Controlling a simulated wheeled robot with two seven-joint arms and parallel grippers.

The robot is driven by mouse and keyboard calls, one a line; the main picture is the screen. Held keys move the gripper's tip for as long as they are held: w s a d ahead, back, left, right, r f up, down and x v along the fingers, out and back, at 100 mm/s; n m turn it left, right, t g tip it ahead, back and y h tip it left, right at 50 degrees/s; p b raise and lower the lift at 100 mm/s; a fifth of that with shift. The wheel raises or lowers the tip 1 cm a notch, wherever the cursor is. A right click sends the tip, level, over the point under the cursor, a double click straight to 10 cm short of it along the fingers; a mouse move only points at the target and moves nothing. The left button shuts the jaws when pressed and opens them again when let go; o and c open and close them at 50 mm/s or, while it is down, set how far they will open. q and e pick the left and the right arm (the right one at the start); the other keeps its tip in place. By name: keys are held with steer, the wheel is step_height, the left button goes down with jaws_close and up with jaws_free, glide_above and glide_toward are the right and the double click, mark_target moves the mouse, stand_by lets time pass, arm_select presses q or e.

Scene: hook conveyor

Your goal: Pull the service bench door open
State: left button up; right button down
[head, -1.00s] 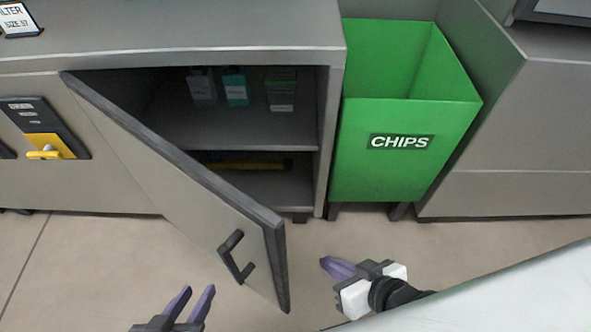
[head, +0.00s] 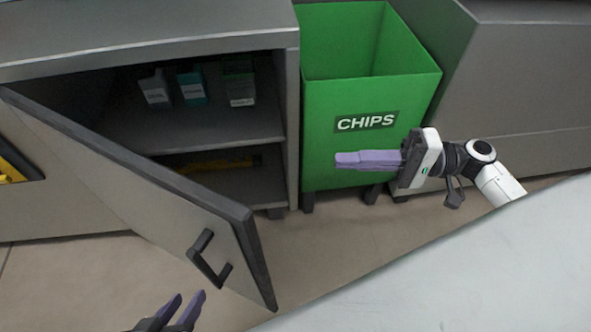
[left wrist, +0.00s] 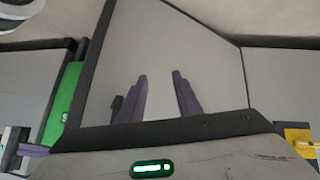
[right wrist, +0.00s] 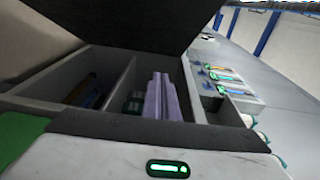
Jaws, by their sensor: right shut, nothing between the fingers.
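The service bench door (head: 150,190) stands partly open, swung out from the bench (head: 150,32). Its dark U-shaped handle (head: 209,258) is near the free edge. My left gripper (head: 186,297) is open at the bottom of the head view, below the handle and apart from it there. In the left wrist view, its parted fingers (left wrist: 158,77) are in front of the door panel (left wrist: 170,45), with a dark piece, perhaps the handle, beside the left finger. My right gripper (head: 340,160) is shut and empty in front of the green bin; its fingers also show in the right wrist view (right wrist: 160,80).
The green CHIPS bin (head: 365,95) stands right of the bench opening. Inside the bench, small containers (head: 192,87) sit on the upper shelf and a yellow item (head: 220,163) lies below. A pale surface (head: 470,275) fills the lower right. Floor shows between door and bin.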

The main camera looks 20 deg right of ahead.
arm_select(q)
steer(key=shift+w+d+f+m+b, duration=0.1)
steer(key=shift+w+d+m+b, duration=0.3)
steer(key=shift+b, duration=0.25)
arm_select(e)
steer(key=w+a+r, duration=0.1)
steer(key=a, duration=1)
steer(key=shift+w, duration=0.2)
